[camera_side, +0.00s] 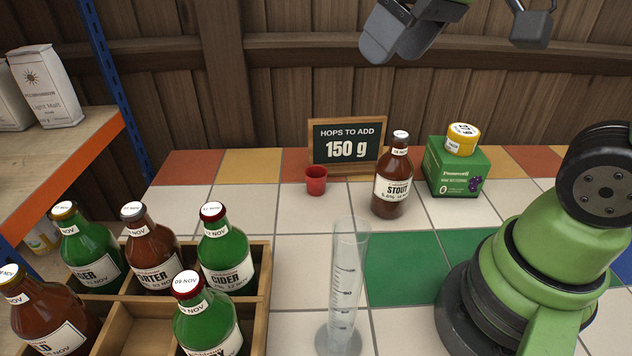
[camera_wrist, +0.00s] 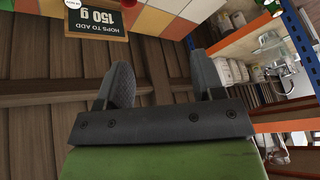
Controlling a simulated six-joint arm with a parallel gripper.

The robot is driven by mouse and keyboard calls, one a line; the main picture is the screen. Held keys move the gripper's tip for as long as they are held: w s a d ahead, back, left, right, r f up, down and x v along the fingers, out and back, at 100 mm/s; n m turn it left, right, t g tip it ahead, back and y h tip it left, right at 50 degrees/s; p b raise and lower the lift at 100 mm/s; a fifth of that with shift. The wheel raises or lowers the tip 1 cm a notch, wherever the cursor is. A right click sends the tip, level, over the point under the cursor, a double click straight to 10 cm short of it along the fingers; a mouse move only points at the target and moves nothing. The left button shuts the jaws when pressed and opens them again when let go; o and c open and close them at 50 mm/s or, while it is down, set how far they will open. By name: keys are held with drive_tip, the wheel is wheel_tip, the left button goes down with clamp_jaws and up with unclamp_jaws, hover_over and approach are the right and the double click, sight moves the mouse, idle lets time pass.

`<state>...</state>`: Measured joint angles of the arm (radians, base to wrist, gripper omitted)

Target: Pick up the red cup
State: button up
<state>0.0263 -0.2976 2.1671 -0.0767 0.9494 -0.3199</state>
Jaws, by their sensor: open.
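The small red cup (camera_side: 316,180) stands upright on the tiled table in the side view, left of the brown stout bottle and in front of the chalkboard sign's left part.
A stout bottle (camera_side: 394,178), a hops sign (camera_side: 347,143) and a green box (camera_side: 455,168) stand near the cup. A clear measuring cylinder (camera_side: 346,285) stands in front. A wooden crate (camera_side: 262,300) with several bottles is at left. Tiles around the cup's front are clear.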

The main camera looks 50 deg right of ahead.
drive_tip(key=w+d+f+n+g, duration=0.2)
drive_tip(key=w+f+n, duration=0.25)
drive_tip(key=w, duration=0.45)
drive_tip(key=n+g+h, duration=0.1)
drive_tip(key=n+g, duration=0.2)
drive_tip(key=n, duration=0.2)
hover_over(316, 179)
drive_tip(key=w+d, duration=0.1)
drive_tip(key=w, duration=0.1)
wheel_tip(316, 179, down, 14)
drive_tip(key=shift+n, duration=0.35)
drive_tip(key=f, duration=0.7)
drive_tip(key=shift+d+f, duration=0.1)
drive_tip(key=shift+d, duration=0.2)
drive_tip(key=f, duration=0.5)
drive_tip(key=shift+s+f, duration=0.2)
drive_tip(key=shift+f, duration=0.15)
drive_tip(key=shift+c, duration=0.3)
drive_tip(key=c, duration=0.6)
